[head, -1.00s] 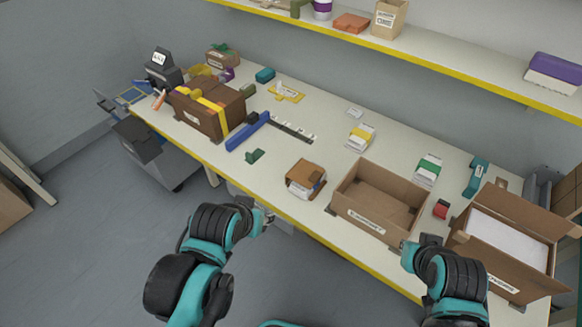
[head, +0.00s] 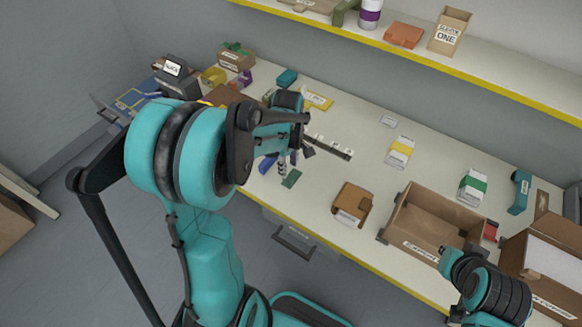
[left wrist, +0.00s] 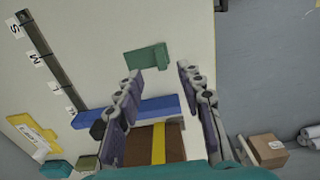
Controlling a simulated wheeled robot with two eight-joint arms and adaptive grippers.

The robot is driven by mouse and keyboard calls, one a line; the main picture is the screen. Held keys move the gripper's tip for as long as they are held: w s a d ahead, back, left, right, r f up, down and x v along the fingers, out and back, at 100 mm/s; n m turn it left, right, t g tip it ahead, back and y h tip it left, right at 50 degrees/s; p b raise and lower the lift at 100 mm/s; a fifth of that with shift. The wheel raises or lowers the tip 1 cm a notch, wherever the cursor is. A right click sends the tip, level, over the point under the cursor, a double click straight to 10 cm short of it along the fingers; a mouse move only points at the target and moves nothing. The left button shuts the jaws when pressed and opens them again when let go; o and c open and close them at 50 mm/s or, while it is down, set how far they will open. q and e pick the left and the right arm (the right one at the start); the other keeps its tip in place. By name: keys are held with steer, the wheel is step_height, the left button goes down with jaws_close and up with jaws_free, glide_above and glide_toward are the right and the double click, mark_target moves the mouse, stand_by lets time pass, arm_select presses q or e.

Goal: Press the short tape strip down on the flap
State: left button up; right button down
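My left gripper (head: 290,160) is over the left part of the table. In the left wrist view its fingers (left wrist: 160,72) are apart with nothing between them. Beneath them lie a blue bar (left wrist: 158,106) and a brown box with a yellow band (left wrist: 158,145); a green block (left wrist: 147,57) lies just beyond the fingertips. A dark rail (left wrist: 42,50) carries white tags, one reading S and one M. A small brown box (head: 352,203) has a raised flap and a white label. I cannot make out a short tape strip for certain. My right gripper (head: 447,257) is small at the large open carton's front edge.
An open carton (head: 430,222) and a carton with white contents (head: 548,262) stand on the right. Yellow-banded (head: 400,152) and green-banded (head: 473,186) white packs lie behind. A shelf (head: 500,86) overhangs the back. Bare table surrounds the small box.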

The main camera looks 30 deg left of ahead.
mark_target(288, 178)
arm_select(q)
step_height(288, 178, down, 3)
steer(key=shift+d+r+b, duration=0.1)
steer(key=shift+r+b, duration=0.05)
steer(key=shift+b, duration=0.3)
steer(key=f, duration=0.1)
steer(key=f+b, duration=0.1)
steer(key=f, duration=0.1)
steer(key=f+b, duration=0.1)
steer(key=f, duration=0.1)
steer(key=shift+a+f, duration=0.15)
steer(key=shift+a, duration=0.15)
steer(key=shift+c, duration=0.3)
jaws_close()
